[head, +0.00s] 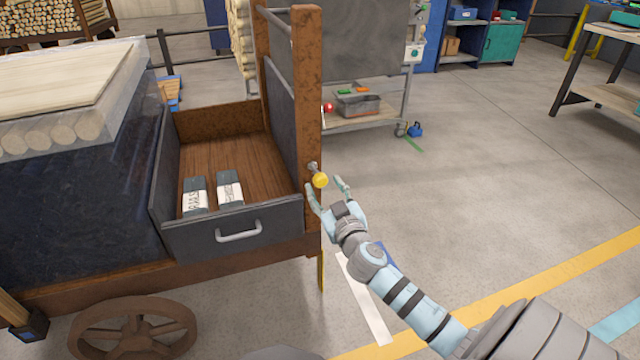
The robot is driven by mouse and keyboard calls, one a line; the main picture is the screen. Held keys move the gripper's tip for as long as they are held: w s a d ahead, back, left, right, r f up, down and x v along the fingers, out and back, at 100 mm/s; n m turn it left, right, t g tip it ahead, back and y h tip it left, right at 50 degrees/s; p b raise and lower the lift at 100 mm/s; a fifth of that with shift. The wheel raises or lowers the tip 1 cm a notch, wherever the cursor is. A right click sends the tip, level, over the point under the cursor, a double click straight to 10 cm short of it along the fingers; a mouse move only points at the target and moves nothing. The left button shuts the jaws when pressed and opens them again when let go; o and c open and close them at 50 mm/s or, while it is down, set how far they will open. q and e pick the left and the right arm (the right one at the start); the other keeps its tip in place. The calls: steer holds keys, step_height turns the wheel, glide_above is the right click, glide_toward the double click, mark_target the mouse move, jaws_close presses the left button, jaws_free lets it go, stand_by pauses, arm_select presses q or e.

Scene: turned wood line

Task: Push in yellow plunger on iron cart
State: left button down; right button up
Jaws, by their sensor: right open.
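The yellow plunger (320,180) is a round yellow knob on a short metal stem. It sticks out from the rusty upright post of the iron cart (309,130). My right gripper (326,190) is open, with its fingers pointing up at the plunger. One finger is at the left by the post and the other is to the right of the knob. I cannot tell whether either finger touches the knob. My left gripper is not in view.
An open drawer (238,232) with two labelled grey packs (230,188) sits left of the post. A cart wheel (133,330) is at the lower left. A shelf trolley (372,118) stands behind.

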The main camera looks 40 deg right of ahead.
mark_target(322, 183)
steer(key=x, duration=0.4)
steer(key=shift+w+d, duration=0.1)
steer(key=shift+w, duration=0.15)
jaws_close()
